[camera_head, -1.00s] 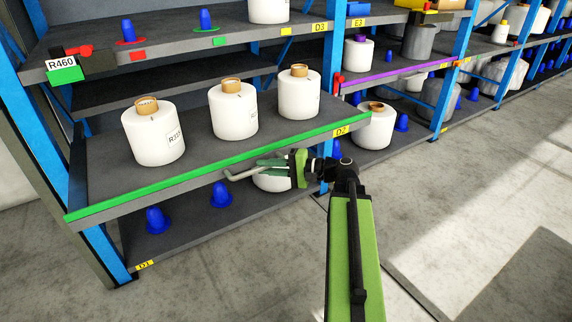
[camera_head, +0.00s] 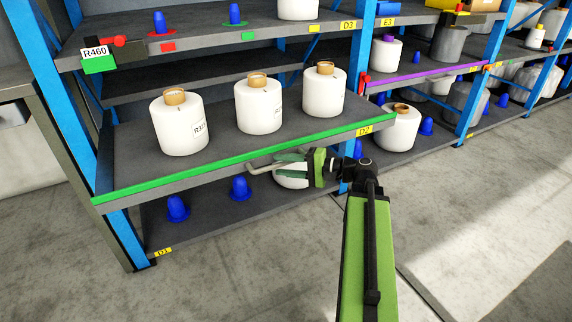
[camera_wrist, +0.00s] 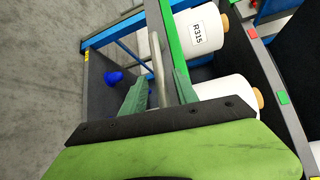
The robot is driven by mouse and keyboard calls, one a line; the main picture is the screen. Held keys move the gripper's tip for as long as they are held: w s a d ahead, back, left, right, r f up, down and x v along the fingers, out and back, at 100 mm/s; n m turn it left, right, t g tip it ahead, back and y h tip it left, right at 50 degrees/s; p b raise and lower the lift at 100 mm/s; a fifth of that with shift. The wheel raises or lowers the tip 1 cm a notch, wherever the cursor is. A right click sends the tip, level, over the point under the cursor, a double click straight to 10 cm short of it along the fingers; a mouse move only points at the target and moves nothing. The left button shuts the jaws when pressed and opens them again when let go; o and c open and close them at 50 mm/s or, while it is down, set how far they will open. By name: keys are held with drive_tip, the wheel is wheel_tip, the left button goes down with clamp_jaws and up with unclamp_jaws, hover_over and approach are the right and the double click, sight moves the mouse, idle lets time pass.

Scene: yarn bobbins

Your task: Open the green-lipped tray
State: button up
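The green-lipped tray (camera_head: 235,166) holds three white bobbins and juts out past the rack's front left post. Its grey handle (camera_head: 254,168) sticks out below the green lip. My gripper (camera_head: 284,157) is at the handle, its fingers just below and in front of the lip. In the wrist view the green lip (camera_wrist: 173,45) runs beside the right finger. The handle bar (camera_wrist: 158,70) passes between the two green fingers (camera_wrist: 160,84), with a gap showing on each side. The gripper looks open around the handle; contact is not clear.
The lower shelf holds blue cones (camera_head: 177,208) and a white bobbin (camera_head: 292,177) partly behind my gripper. Blue posts (camera_head: 126,240) stand at the rack's corners. A purple-lipped shelf (camera_head: 428,74) is to the right. The concrete floor (camera_head: 240,280) in front is clear.

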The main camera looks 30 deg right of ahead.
drive_tip(key=p+v, duration=0.2)
drive_tip(key=v, duration=1.4)
drive_tip(key=shift+s+d, duration=0.25)
drive_tip(key=shift+s, duration=0.1)
drive_tip(key=shift+w+r+p, duration=0.25)
drive_tip(key=shift+r+p, duration=0.05)
drive_tip(key=shift+p, duration=0.25)
drive_tip(key=c, duration=0.4)
drive_tip(key=w+p, duration=0.1)
drive_tip(key=p, duration=0.1)
drive_tip(key=w+r+g+h+p, duration=0.1)
drive_tip(key=w+r+p, duration=0.1)
drive_tip(key=p, duration=0.1)
drive_tip(key=shift+w+a+n+p, duration=0.15)
drive_tip(key=shift+n+p, duration=0.2)
drive_tip(key=shift+n, duration=0.05)
clamp_jaws()
drive_tip(key=w+d+r+n+g+h+p, duration=0.1)
drive_tip(key=w+r+n+g+h+p, duration=0.2)
drive_tip(key=w+p, duration=0.5)
drive_tip(key=w+d+r+n+g+h+p, duration=0.2)
drive_tip(key=w+r+n+h+p, duration=0.4)
drive_tip(key=p, duration=1.1)
drive_tip(key=shift+w+d+r+n+g+h, duration=0.3)
drive_tip(key=shift+w+r+g+h, duration=0.4)
drive_tip(key=shift+w+g+h, duration=0.15)
